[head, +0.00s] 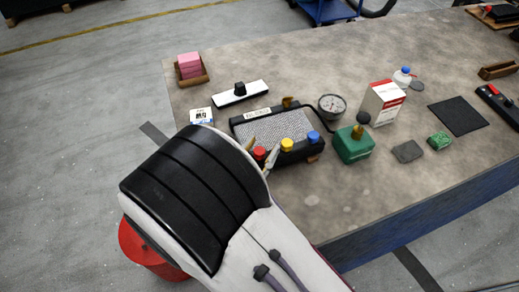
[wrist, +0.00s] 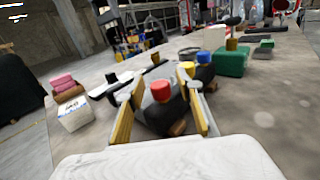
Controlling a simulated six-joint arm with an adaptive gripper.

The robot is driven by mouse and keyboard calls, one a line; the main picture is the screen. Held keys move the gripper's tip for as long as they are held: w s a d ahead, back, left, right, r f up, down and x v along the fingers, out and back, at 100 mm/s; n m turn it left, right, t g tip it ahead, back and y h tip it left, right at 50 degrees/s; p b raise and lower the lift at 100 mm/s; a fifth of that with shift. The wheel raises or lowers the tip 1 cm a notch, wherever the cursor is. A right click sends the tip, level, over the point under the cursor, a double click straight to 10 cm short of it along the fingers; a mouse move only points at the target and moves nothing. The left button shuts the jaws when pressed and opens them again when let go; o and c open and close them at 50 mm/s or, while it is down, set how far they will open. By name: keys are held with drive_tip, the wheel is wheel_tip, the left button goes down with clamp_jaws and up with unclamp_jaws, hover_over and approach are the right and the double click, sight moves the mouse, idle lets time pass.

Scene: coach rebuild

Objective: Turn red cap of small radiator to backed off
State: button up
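The small radiator (head: 268,128), a black frame around a silver mesh, lies on the table in the head view. Its front edge carries the red cap (head: 259,153), yellow cap (head: 287,145) and blue cap (head: 313,137). My gripper (head: 263,147) is open at the red cap, the leftmost one. In the wrist view the red cap (wrist: 160,91) stands between the yellow-padded fingers of my gripper (wrist: 161,82), with a gap visible on each side. The yellow cap (wrist: 187,66) is just beyond the right fingertip. My arm partly hides the radiator's lower left in the head view.
A green container (head: 353,145) and a pressure gauge (head: 332,105) stand right of the radiator. A white-and-red box (head: 383,102) is farther right. A black-and-white part (head: 241,93) and a small white box (head: 201,116) lie behind and left.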

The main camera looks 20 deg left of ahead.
drive_tip(key=shift+s, duration=0.1)
drive_tip(key=shift+s+a, duration=0.15)
drive_tip(key=shift+s, duration=2.8)
drive_tip(key=shift+s+a, duration=0.15)
drive_tip(key=shift+s, duration=2.75)
